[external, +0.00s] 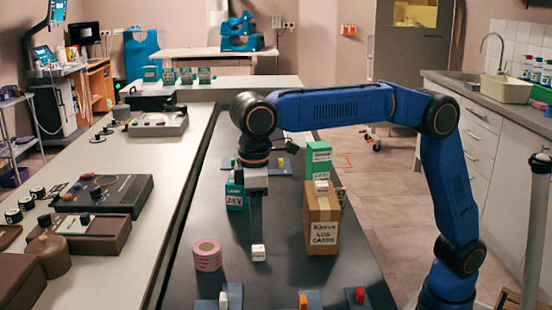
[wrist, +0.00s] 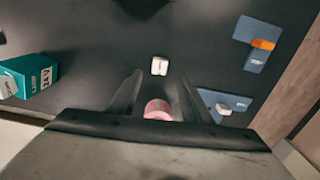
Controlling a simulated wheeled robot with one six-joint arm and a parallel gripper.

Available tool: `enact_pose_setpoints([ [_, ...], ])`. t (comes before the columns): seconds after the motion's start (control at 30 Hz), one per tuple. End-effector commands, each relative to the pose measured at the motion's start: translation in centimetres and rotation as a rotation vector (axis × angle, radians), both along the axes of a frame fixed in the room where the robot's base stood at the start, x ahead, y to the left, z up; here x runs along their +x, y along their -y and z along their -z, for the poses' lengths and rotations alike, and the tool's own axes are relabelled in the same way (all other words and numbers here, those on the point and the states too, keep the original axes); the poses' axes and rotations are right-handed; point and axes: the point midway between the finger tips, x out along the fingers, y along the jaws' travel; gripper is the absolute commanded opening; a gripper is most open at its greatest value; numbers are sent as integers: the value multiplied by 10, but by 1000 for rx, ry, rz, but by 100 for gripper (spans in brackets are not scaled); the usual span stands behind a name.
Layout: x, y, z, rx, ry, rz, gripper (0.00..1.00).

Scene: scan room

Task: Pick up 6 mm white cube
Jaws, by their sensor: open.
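A small white cube (external: 258,253) with dark, unreadable marking on its side sits on the dark table. It also shows in the wrist view (wrist: 159,65), upper centre, just beyond my fingertips. My gripper (external: 257,238) points down above the table, close to the cube, with nothing held. In the wrist view its two fingers (wrist: 158,75) are spread apart, with the cube in line with the gap. I cannot tell the exact height of the fingertips over the cube.
A pink tape roll (external: 208,256) stands left of the cube. A cardboard box (external: 321,228) stands right, a teal box (external: 235,196) behind. Blue plates with a white piece (external: 223,298), an orange piece (external: 303,301) and a red piece (external: 360,295) lie in front.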

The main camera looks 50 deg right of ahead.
Motion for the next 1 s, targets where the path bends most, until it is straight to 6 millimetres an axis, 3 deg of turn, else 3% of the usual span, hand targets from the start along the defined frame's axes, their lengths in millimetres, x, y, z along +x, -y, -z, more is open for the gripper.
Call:
enact_pose_setpoints([
  [0.27, 0, 1, 17, 0, 0, 0, 45],
  [0.6, -2, 3, 58, 1, 1, 0, 45],
  [0.9, -2, 3, 62, 1, 1, 0, 45],
  [1.0, -2, 3, 62, 1, 1, 0, 24],
])
